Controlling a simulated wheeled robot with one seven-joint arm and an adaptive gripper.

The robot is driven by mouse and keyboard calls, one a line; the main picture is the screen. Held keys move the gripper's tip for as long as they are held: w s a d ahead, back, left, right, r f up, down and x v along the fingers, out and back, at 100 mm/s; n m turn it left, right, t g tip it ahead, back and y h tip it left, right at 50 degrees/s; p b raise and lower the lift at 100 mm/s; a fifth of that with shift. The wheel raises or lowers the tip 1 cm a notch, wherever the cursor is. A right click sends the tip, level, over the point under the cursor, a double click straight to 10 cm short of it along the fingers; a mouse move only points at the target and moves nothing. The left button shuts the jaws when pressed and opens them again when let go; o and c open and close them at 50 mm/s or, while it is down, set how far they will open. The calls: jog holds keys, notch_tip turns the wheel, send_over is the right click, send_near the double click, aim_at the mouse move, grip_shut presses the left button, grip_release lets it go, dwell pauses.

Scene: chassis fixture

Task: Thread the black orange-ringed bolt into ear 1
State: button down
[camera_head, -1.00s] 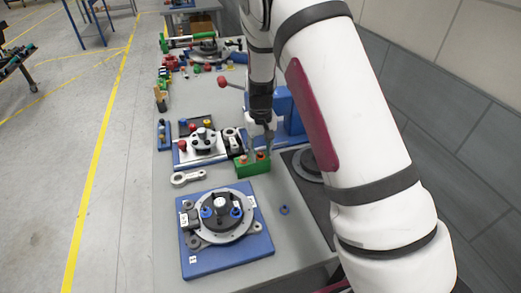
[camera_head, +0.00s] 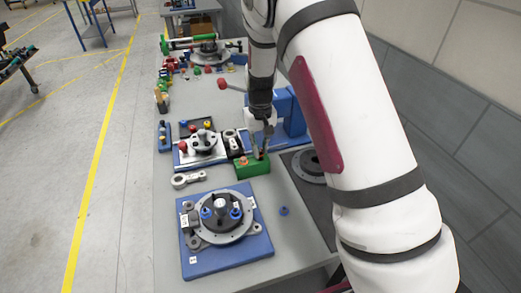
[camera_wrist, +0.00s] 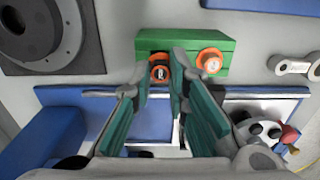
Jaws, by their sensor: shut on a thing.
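A green block (camera_head: 243,171) on the table holds two black orange-ringed bolts. In the wrist view, one bolt (camera_wrist: 159,73) is between my fingertips, and the other bolt (camera_wrist: 210,61) stands to its right in the same green block (camera_wrist: 185,42). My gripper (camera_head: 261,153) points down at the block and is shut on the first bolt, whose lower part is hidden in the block. The round chassis fixture (camera_head: 241,226) sits on a blue plate (camera_head: 255,248) in front, with grey ears on its left side. Its labels are too small to read, so I cannot tell which ear is 1.
A loose grey link (camera_head: 188,179) lies left of the green block. Behind are a second fixture (camera_head: 202,145) and a blue stand (camera_head: 292,118). Bare table lies between block and plate.

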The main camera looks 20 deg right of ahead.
jog(key=shift+r+p, duration=0.4)
jog(key=shift+r, duration=2.15)
